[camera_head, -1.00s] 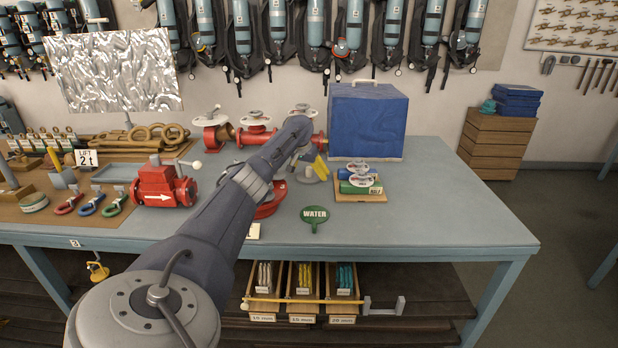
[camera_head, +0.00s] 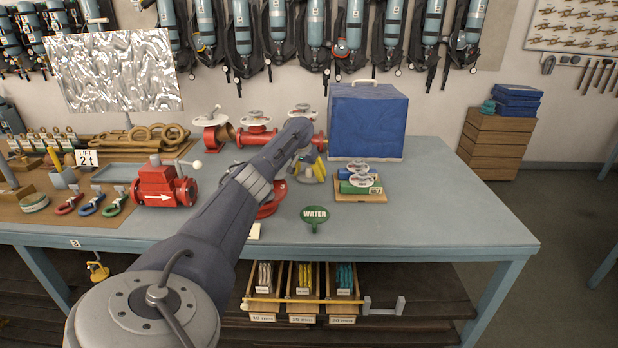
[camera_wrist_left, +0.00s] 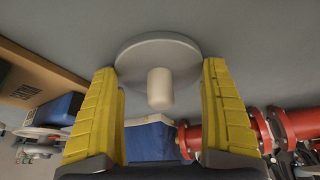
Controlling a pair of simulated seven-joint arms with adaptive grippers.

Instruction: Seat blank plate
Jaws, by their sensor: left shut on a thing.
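The blank plate is a pale grey disc (camera_wrist_left: 185,58) with a short light post at its centre, seen in the left wrist view. My left gripper (camera_wrist_left: 160,95) has its yellow fingers on either side of the disc, shut on it. In the head view the gripper (camera_head: 318,170) is beyond my forearm, over the bench between the red pipework and the valve tray, with the plate partly hidden. A red flanged pipe run (camera_head: 262,136) with pale handwheels stands behind. A red round part (camera_head: 268,208) is mostly hidden by my arm. My right gripper is not in view.
A blue box (camera_head: 367,122) stands behind the gripper. A wooden tray (camera_head: 362,197) with handwheel valves is to the right. A green WATER tag (camera_head: 314,217) lies in front. A red valve body (camera_head: 160,186) is at left. The bench's right side is clear.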

